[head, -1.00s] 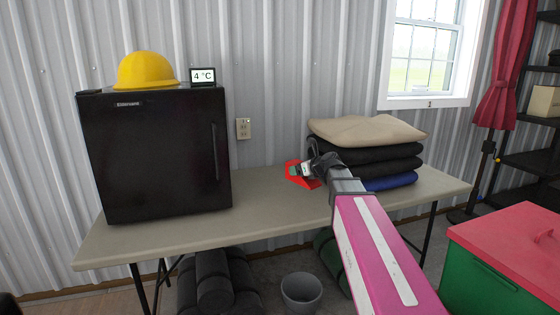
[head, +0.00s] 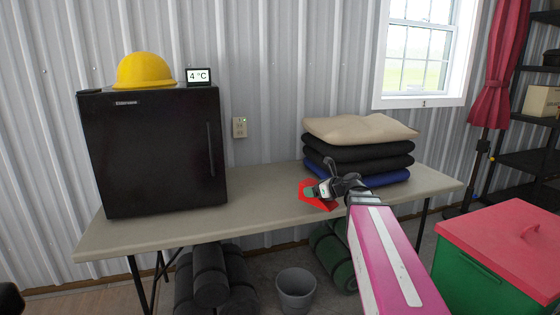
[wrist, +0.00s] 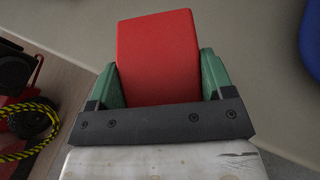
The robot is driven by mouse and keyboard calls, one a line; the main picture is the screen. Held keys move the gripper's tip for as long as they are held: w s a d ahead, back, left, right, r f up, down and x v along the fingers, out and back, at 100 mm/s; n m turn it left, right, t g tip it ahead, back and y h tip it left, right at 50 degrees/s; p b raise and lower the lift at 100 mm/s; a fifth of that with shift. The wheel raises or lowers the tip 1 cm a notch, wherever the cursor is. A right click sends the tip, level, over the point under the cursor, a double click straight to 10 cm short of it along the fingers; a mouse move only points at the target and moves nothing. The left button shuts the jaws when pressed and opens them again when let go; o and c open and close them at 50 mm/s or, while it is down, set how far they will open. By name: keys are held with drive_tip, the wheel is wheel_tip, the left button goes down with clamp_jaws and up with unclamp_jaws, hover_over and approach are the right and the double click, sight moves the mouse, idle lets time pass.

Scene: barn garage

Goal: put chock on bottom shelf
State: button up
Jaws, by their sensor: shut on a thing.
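The red chock (head: 321,203) is at the front part of the folding table (head: 255,190), in front of the folded blankets; I cannot tell whether it touches the tabletop. My gripper (head: 312,191) is shut on it. In the wrist view the chock (wrist: 158,55) sits between the green fingers of my gripper (wrist: 160,80), one on each side. The black shelf unit (head: 530,160) stands at the far right, with its lower part hidden behind the green bin.
A green bin with a red lid (head: 505,245) stands at right, between the table and the shelf unit. A black fridge (head: 150,155) and folded blankets (head: 360,130) are on the table. A grey bucket (head: 295,290) and rolled mats (head: 212,275) are below it.

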drive_tip(key=s+d+f+n+g+y, duration=0.1)
drive_tip(key=s+d+f, duration=0.4)
drive_tip(key=s, duration=0.3)
drive_tip(key=shift+s+d+f+n, duration=0.15)
drive_tip(key=shift+s+f+n, duration=0.05)
drive_tip(key=shift+s+n, duration=0.1)
